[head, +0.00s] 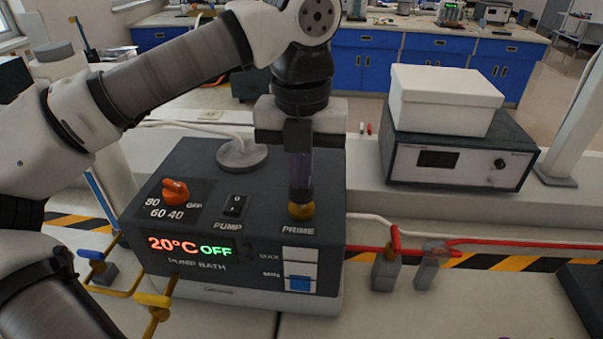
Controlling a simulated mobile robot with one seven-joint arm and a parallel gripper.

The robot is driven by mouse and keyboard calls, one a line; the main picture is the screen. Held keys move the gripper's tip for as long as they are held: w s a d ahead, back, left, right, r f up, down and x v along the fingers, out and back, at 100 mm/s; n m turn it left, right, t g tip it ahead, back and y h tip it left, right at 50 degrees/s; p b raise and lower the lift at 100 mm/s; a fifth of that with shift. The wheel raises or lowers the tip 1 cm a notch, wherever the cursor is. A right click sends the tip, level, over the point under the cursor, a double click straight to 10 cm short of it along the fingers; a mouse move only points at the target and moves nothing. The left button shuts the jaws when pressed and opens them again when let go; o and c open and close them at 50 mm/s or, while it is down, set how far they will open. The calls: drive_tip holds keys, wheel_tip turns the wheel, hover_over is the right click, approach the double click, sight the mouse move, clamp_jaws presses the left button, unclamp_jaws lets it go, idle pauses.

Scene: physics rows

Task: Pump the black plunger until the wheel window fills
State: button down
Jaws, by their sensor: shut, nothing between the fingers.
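A dark pump bath (165,243) stands on the bench, its display reading 20°C OFF. Above its PRIME label is a brass-coloured collar (301,211). My gripper (300,192) points straight down over this collar, fingers shut with nothing between them. The black plunger cannot be told apart from the dark fingers, and I cannot tell whether they touch it. A small translucent fitting (437,248) sits on the red tubing at the right; it may be the wheel window, but its wheel and filling are too small to tell.
The bath carries an orange knob (175,191), a PUMP rocker switch (236,206), a round grey cap (242,153) and a MAX/MIN level window (300,270), blue at the bottom. A red-handled valve (386,269) stands right. A boxed instrument (458,160) is behind.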

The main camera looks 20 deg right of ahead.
drive_tip(key=shift+r+p, duration=1.15)
drive_tip(key=shift+r, duration=0.6)
drive_tip(key=shift+f, duration=0.15)
drive_tip(key=shift+f+b, duration=1.55)
drive_tip(key=shift+f, duration=0.25)
drive_tip(key=shift+r, duration=0.15)
drive_tip(key=shift+r+p, duration=1.4)
drive_tip(key=shift+r, duration=0.4)
drive_tip(key=shift+r+p, duration=1.85)
drive_tip(key=shift+r, duration=0.6)
